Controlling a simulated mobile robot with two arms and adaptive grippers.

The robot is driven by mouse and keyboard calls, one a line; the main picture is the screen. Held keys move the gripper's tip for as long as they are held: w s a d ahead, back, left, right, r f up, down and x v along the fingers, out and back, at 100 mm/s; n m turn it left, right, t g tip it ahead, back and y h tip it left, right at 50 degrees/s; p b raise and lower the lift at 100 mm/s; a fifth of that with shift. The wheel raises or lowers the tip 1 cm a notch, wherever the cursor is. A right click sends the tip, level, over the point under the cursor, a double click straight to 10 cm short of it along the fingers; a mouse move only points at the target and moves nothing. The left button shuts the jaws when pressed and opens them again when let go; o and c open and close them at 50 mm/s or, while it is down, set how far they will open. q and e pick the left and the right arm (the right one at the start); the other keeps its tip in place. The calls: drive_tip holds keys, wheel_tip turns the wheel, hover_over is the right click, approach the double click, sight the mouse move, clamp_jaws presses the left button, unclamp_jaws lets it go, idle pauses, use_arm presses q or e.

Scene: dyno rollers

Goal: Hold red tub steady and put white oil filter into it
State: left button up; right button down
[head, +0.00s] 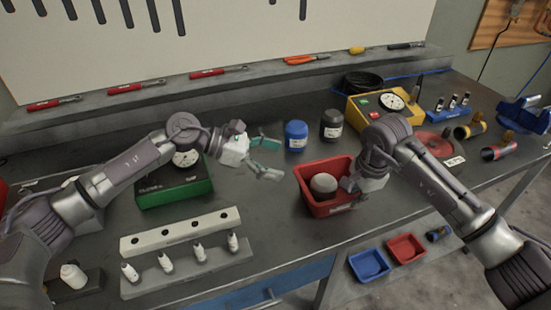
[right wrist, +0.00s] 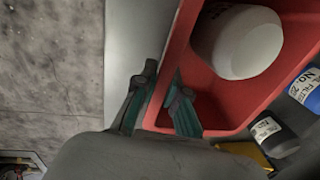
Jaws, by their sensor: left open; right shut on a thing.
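The red tub (head: 318,207) stands on the dark bench, right of centre in the head view. The white oil filter (head: 323,184) is inside the tub; its rounded white body also shows in the right wrist view (right wrist: 237,42). My right gripper (head: 350,187) is shut on the tub's right wall; in the right wrist view its fingers (right wrist: 162,98) straddle the red wall. My left gripper (head: 276,160) is open and empty, to the left of the tub and apart from it. How the filter rests on the tub's floor is partly hidden.
A blue filter (head: 296,136) and a black one (head: 332,125) stand behind the tub. A green-based gauge box (head: 175,186) and a white rack (head: 180,232) are at left. A yellow gauge box (head: 385,108) is behind my right arm. Blue and red trays (head: 368,265) sit lower front.

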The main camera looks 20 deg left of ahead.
drive_tip(key=c, duration=1.2)
unclamp_jaws()
drive_tip(key=shift+f, duration=0.1)
drive_tip(key=shift+o, duration=0.2)
drive_tip(key=shift+r, duration=0.2)
wheel_tip(320, 180, up, 12)
drive_tip(key=s+d, duration=0.1)
drive_tip(key=shift+s+f, duration=0.2)
drive_tip(key=shift+f, duration=0.05)
